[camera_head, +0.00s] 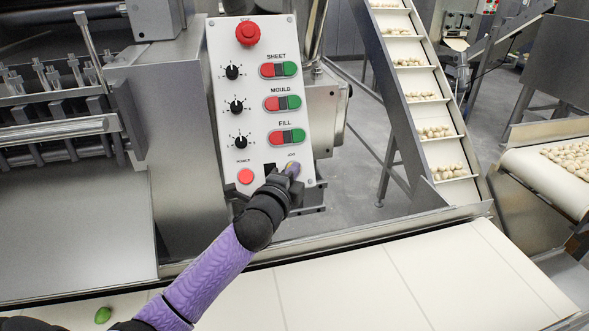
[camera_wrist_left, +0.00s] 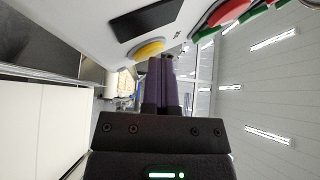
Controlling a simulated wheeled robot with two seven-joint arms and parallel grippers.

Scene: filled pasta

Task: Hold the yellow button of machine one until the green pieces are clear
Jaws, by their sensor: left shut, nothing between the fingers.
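The yellow button (camera_wrist_left: 148,49) is a round button on the sloped white control panel (camera_head: 222,100). It is mostly covered by my left gripper in the head view, at the panel's lower right under a small label. My left gripper (camera_head: 291,171) is shut and empty, its purple fingertips at the button. In the left wrist view the closed fingertips (camera_wrist_left: 162,62) overlap the button's lower edge; I cannot tell whether they press it. One green piece (camera_head: 103,315) lies on the pale belt (camera_head: 340,290) at the lower left. My right gripper is not in view.
The panel also has a red mushroom button (camera_head: 248,33), several black knobs, red-green button pairs and a lower red button (camera_head: 245,176). An inclined conveyor (camera_head: 447,158) carries pale pieces behind. Another belt (camera_head: 530,165) with pale pieces is at right. The near belt's middle and right are clear.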

